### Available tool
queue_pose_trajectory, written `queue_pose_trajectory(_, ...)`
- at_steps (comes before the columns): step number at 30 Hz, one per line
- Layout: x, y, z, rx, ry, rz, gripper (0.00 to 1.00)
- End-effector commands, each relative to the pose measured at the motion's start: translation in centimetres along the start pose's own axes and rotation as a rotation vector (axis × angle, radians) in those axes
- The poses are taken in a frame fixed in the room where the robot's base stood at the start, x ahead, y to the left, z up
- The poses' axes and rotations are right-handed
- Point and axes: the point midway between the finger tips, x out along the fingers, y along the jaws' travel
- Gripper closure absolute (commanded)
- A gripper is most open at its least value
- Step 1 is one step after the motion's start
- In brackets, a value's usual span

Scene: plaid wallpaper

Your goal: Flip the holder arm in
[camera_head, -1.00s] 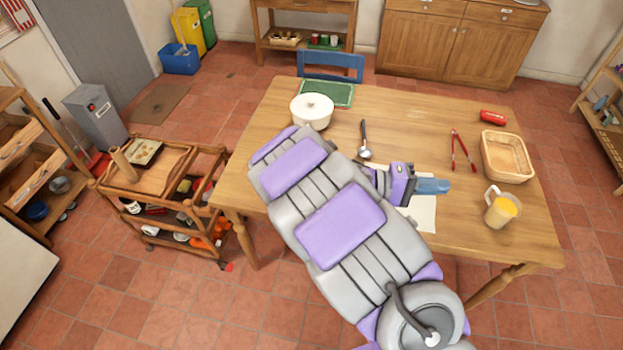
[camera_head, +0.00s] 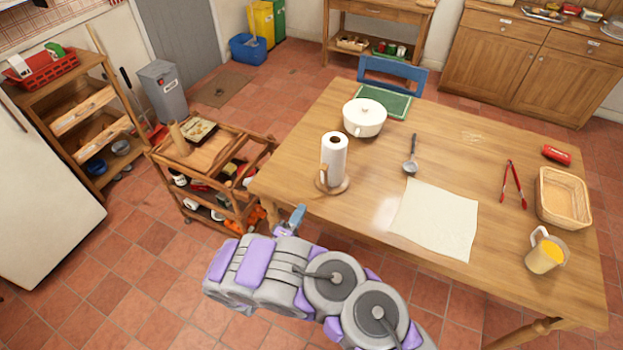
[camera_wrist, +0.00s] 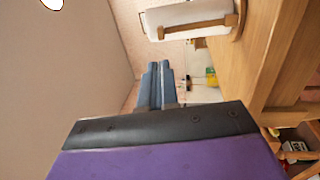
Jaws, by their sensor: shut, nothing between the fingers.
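A paper towel holder with a white roll (camera_head: 334,158) stands upright on a round wooden base (camera_head: 341,187) near the table's left front edge. A small wooden piece, apparently the holder arm (camera_head: 321,179), shows low at the roll's left. In the wrist view the roll (camera_wrist: 182,15) lies sideways at the top, with the wooden holder arm (camera_wrist: 198,26) running along its side. My gripper (camera_head: 296,216) is shut and empty, just off the table edge, below and left of the holder. Its blue-grey fingers (camera_wrist: 160,85) are together in the wrist view, apart from the holder.
The table (camera_head: 360,215) also bears a white pot (camera_head: 365,117), a ladle (camera_head: 411,160), a cloth (camera_head: 437,220), red tongs (camera_head: 515,184), a basket (camera_head: 564,198) and a jug (camera_head: 545,254). A wooden cart (camera_head: 212,165) stands left of the table.

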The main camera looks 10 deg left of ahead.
Motion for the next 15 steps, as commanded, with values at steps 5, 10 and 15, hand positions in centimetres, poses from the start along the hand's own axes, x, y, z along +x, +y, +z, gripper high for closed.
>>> queue_pose_trajectory(5, 0.9, -0.3, -0.2, 0.005, 0.006, -0.002, 1.00)
queue_pose_trajectory(10, 3.9, -0.2, 0.0, 0.008, 0.001, 0.000, 1.00)
queue_pose_trajectory(15, 7.3, -0.3, 0.0, 0.007, 0.002, 0.000, 1.00)
